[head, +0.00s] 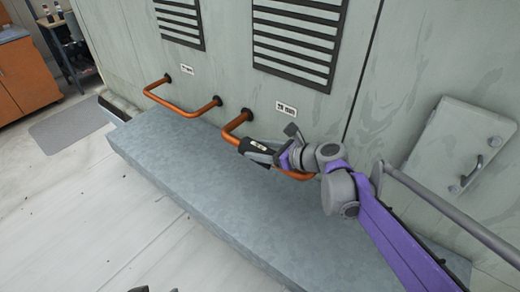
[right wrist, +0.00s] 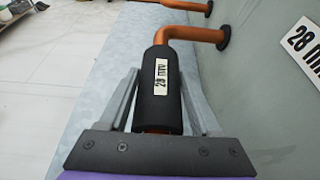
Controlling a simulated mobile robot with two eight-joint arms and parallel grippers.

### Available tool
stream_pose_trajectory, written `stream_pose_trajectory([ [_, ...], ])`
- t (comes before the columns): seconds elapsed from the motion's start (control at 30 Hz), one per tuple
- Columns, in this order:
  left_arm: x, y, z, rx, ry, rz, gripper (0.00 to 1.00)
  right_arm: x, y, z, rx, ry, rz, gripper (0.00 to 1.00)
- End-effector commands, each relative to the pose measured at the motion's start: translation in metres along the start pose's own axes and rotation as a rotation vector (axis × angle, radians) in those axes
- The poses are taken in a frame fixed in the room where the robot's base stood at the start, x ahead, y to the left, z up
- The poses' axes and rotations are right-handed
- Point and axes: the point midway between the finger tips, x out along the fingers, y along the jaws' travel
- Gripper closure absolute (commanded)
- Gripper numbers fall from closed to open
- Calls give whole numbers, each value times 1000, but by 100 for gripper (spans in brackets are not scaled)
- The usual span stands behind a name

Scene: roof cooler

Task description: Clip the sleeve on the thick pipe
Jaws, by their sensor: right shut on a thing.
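The thick pipe (head: 232,127) is a copper loop on the grey cooler wall, beside a 28 mm label (head: 286,108). The black sleeve (head: 256,151) with a white 28 mm tag lies along its front run. In the right wrist view, the sleeve (right wrist: 161,95) is in line with the pipe (right wrist: 185,33), and copper shows at both its ends, so it looks to be around the pipe. My right gripper (head: 270,153) is shut on the sleeve, one finger on each side. Dark tips at the head view's bottom edge may be my left gripper (head: 155,290); its jaws cannot be made out.
Another copper pipe loop (head: 185,108) is to the left, with a small label (head: 187,69). A grey ledge (head: 190,165) runs below both pipes. Vents (head: 297,42) and a hatch with a handle (head: 460,150) are on the wall.

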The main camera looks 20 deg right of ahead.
Motion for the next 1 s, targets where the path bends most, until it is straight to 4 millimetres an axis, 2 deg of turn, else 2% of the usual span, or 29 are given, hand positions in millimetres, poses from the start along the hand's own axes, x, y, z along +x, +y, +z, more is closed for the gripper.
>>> stream_pose_trajectory([
  [0.17, 1, 0, 1, 0, -1, 0, 5, 1, 3, -6, -3, 8, 5, 88],
  [0.2, 1, 0, 1, 0, -1, 0, 5, 1, 3, -6, -4, 8, 5, 30],
  [0.37, 1, 0, 1, 0, -1, 0, 5, 1, 4, -7, -4, 10, 7, 1],
  [0.7, 2, 0, 1, 0, -1, 0, 5, -5, 4, -8, -3, 10, 8, 0],
  [0.87, 2, 0, 1, 0, -1, 0, 5, -30, 3, -7, -1, 9, 3, 0],
  [1.0, 1, 0, 1, 0, -1, 0, 5, -60, 2, -4, 0, 6, -1, 0],
])
